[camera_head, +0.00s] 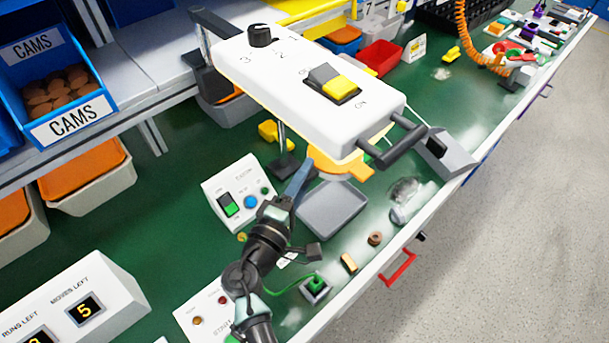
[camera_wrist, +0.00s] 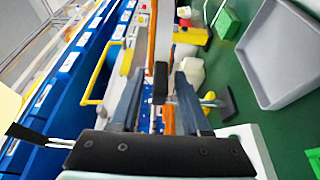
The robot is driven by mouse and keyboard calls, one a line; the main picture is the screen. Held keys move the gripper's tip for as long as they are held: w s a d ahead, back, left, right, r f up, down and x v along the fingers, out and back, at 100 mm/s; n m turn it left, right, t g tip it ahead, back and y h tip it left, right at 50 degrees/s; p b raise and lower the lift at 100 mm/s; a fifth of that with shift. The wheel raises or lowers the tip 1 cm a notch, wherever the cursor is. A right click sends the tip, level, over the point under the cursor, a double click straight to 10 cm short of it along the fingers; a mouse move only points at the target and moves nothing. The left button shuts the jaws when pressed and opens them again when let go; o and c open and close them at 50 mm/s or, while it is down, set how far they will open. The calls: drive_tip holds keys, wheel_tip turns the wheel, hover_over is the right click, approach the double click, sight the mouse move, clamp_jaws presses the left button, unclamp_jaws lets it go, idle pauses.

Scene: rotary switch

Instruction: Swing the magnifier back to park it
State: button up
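The magnifier is a large white head (camera_head: 310,75) raised above the bench. It carries a black rotary knob (camera_head: 262,36), a rocker switch with a yellow half (camera_head: 335,84), and a black bar handle (camera_head: 400,142) at its near right end. An orange-yellow part (camera_head: 345,165) shows under the head. My gripper (camera_head: 303,172) is below the head, left of the handle and apart from it. In the wrist view its two blue-grey fingers (camera_wrist: 158,80) stand apart. A narrow dark upright piece shows between them; I cannot tell how near it is.
A grey tray (camera_head: 333,208) and a white switch box (camera_head: 237,195) lie under the head. A grey angled box (camera_head: 447,153) stands to the right, near the bench edge. Blue bins (camera_head: 45,70) line the left shelf. A red drawer handle (camera_head: 400,268) sticks out in front.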

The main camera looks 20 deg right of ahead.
drive_tip(key=shift+s, duration=0.1)
clamp_jaws()
drive_tip(key=shift+f, duration=0.15)
